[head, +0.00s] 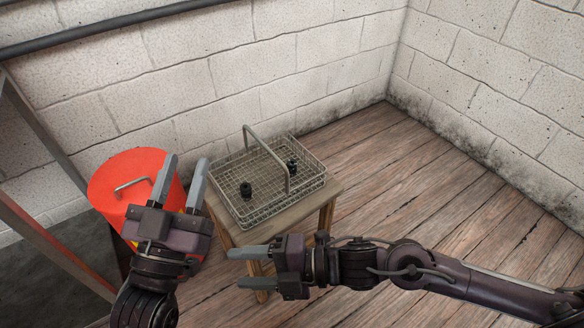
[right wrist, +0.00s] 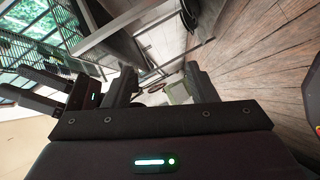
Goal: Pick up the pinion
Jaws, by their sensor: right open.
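Two small dark parts sit in a wire basket (head: 262,205). My right gripper (head: 252,268) is open and empty, pointing left, in front of and below the basket. Its fingers also show in the right wrist view (right wrist: 163,88).
The basket, with a raised handle (head: 265,152), stands on a small wooden stool (head: 328,190). A red can (head: 120,178) with a lid handle stands to the left. Block walls (head: 300,65) close the back and right. The plank floor (head: 410,190) at right is clear.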

